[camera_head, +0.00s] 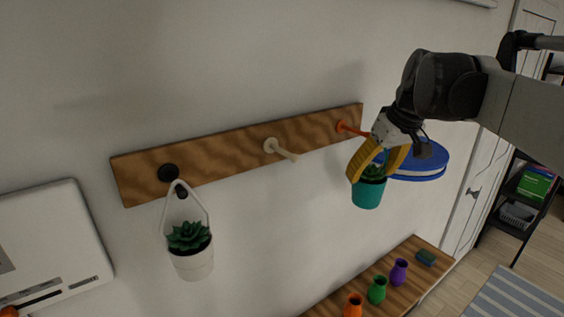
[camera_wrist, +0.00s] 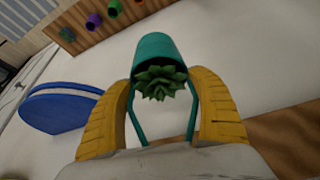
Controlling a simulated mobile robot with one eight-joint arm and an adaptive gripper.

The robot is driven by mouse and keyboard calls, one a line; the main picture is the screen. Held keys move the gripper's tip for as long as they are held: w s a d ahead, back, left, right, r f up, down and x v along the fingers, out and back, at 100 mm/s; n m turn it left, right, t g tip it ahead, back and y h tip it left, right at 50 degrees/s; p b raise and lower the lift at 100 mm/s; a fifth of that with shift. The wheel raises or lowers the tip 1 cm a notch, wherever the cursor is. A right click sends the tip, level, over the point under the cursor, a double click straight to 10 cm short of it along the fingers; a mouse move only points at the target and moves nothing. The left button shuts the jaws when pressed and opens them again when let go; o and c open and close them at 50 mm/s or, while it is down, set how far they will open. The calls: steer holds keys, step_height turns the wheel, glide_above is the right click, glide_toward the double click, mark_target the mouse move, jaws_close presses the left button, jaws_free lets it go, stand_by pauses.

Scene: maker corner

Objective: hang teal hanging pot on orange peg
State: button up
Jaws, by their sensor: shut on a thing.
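The teal hanging pot (camera_head: 368,192) with a green succulent hangs below my gripper (camera_head: 378,164), which is shut on it near its hanger. In the wrist view the teal pot (camera_wrist: 157,50) and its teal hanger straps show between the yellow fingers of my gripper (camera_wrist: 166,105). The orange peg (camera_head: 350,129) sticks out from the right end of the wooden wall board (camera_head: 225,152). My gripper is just right of and below the peg in the head view. Whether the hanger touches the peg cannot be told; the top of the hanger is hidden by the gripper.
A black peg (camera_head: 169,173) bears a white hanging pot (camera_head: 193,263). A cream peg (camera_head: 283,151) in the middle is bare. A blue round thing (camera_head: 425,163) is behind my gripper on the right. Below, a wooden shelf (camera_head: 411,258) holds purple, green and orange vases.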

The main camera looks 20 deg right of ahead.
steer(key=shift+w+a+f, duration=0.1)
steer(key=shift+w+a, duration=0.25)
steer(key=shift+w, duration=0.45)
steer(key=shift+w+a+f, duration=0.1)
steer(key=shift+w+a, duration=0.2)
steer(key=shift+w, duration=0.5)
steer(key=shift+w+a+f+b, duration=0.15)
steer(key=shift+w+f+b, duration=0.3)
steer(key=shift+w+f, duration=0.1)
steer(key=shift+s+f, duration=0.1)
steer(key=shift+s, duration=0.05)
steer(key=o, duration=1.6)
steer(key=shift+c, duration=0.2)
